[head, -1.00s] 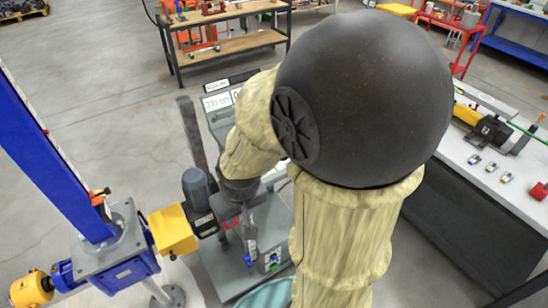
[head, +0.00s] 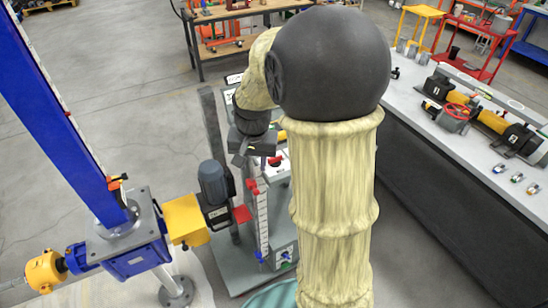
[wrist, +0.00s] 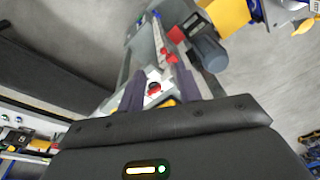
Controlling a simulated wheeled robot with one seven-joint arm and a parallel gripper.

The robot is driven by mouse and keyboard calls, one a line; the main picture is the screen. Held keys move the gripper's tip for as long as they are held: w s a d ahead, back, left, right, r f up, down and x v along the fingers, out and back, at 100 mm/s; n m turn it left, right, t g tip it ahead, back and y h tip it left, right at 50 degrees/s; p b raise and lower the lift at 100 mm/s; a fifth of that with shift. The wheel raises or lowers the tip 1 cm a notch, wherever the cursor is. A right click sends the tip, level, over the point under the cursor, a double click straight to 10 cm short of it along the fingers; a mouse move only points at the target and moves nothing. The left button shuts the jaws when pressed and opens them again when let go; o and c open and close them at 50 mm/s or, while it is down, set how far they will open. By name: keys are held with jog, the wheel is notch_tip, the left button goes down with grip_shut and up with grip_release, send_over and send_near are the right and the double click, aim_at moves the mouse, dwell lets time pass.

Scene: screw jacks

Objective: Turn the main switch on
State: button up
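The main switch appears to be the small red and black rotary knob (wrist: 154,88) on a pale panel in the wrist view. In the head view a red knob (head: 275,161) shows on a white plate, partly hidden by my gripper. My gripper (wrist: 161,80) is open in the wrist view. Its two dark fingers stand on either side of the knob with a gap between them. I cannot tell whether they touch it. In the head view my gripper (head: 254,152) is over the grey test stand (head: 238,272), its fingers mostly hidden.
A column with red clamps (head: 262,215) and a grey motor (head: 215,183) stand close by. A blue screw jack (head: 130,250) with a tall blue column is at left. A workbench (head: 455,165) with jack parts runs along the right. Open floor lies at the left.

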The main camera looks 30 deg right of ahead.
jog(key=w+d+m+b, duration=0.2)
jog(key=w+d+m, duration=0.3)
jog(key=w, duration=0.3)
jog(key=m+g+b, duration=0.2)
jog(key=m, duration=0.5)
send_over(275, 160)
jog(key=shift+w+a+r, duration=0.1)
jog(key=shift+w+r, duration=0.25)
jog(key=shift+r, duration=0.1)
notch_tip(275, 160, down, 18)
jog(key=p, duration=0.2)
jog(key=shift+r+p, duration=0.25)
jog(key=shift+p, duration=0.1)
jog(key=shift+c, duration=0.2)
grip_shut()
